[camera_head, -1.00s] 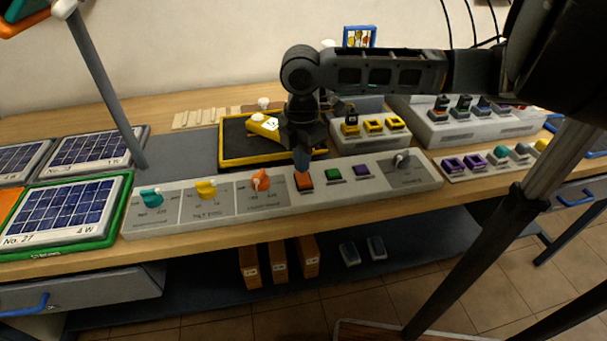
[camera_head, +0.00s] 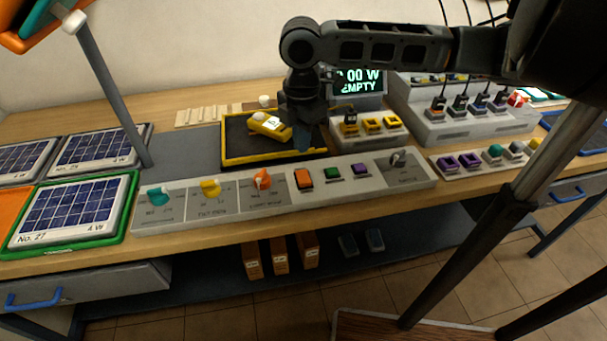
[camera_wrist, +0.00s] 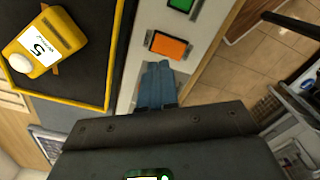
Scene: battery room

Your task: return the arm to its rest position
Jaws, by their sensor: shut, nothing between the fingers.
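My gripper (camera_head: 302,138) hangs from my dark arm above the workbench (camera_head: 160,98), just behind the control panel (camera_head: 222,204). Its blue fingers are together and empty, pointing down; they also show in the wrist view (camera_wrist: 157,86). They are over the right part of the yellow-rimmed black tray (camera_head: 233,161). In the wrist view the orange button (camera_wrist: 168,45) is just beyond the fingertips, apart from them as far as I can tell.
A small yellow-socketed unit (camera_head: 366,138) stands right of the gripper, before a display reading "EMPTY" (camera_head: 361,82). A grey charger (camera_head: 472,122) holds several plugs farther right. Solar panels (camera_head: 68,210) lie at left. A slanted grey pole (camera_head: 110,95) rises at left.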

